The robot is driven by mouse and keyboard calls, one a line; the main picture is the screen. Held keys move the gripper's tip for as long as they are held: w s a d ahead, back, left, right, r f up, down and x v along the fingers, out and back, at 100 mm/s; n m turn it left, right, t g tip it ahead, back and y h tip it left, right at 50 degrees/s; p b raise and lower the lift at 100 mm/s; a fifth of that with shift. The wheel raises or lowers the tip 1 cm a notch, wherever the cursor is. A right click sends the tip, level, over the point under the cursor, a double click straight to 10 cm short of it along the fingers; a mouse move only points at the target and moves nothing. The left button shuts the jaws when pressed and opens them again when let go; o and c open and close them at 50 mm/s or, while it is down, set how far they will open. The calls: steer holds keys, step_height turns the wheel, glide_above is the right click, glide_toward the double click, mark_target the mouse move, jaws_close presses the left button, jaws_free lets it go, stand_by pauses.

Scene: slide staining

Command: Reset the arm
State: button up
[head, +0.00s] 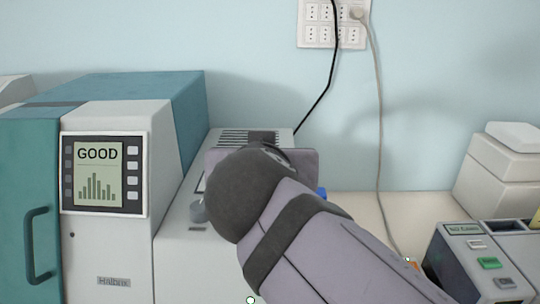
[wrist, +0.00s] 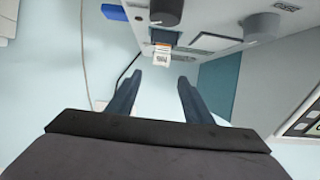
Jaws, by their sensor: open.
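My gripper (wrist: 160,82) shows in the wrist view with its two dark blue-grey fingers apart and nothing visible between them. In the head view my grey arm reaches up from the bottom right and hides the gripper. The arm stands in front of a low white machine (head: 188,262). In the wrist view a small white and orange piece (wrist: 162,55) lies beyond the fingertips, at the machine's panel; I cannot tell if it is a slide or a label.
A teal and white device (head: 105,283) with a "GOOD" screen (head: 98,172) stands at the left. A box with labelled compartments (head: 462,246) and white stacked containers (head: 495,165) are at the right. A grey cable (head: 380,130) hangs from the wall outlet. A blue object (wrist: 114,12) lies beside the machine.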

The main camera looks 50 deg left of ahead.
steer(key=w+d+f+m+h+p, duration=0.2)
steer(key=w+d+f+h, duration=0.2)
steer(key=w+d, duration=0.25)
steer(key=w+d+f+m+h+p, duration=0.2)
steer(key=w+d+f+h, duration=0.1)
steer(key=w+d, duration=0.3)
steer(key=w+d+f+m+g+h+p, duration=0.15)
steer(key=d+f, duration=0.25)
steer(key=d, duration=0.4)
steer(key=d+f+m+g+h+p, duration=0.1)
steer(key=d+f+m+g+h, duration=0.15)
steer(key=d, duration=0.65)
steer(key=s+d+f+g+p, duration=0.1)
steer(key=s+d+f+g, duration=0.1)
steer(key=s+d+f, duration=0.4)
steer(key=s+d+f+m+g+y+p, duration=0.1)
steer(key=s+d+f+g+p, duration=0.1)
steer(key=s+d+f, duration=0.5)
steer(key=d+f+g, duration=0.1)
steer(key=d+f, duration=0.4)
steer(key=d, duration=0.3)
steer(key=shift+f+y+p, duration=0.2)
steer(key=shift+y+p, duration=0.1)
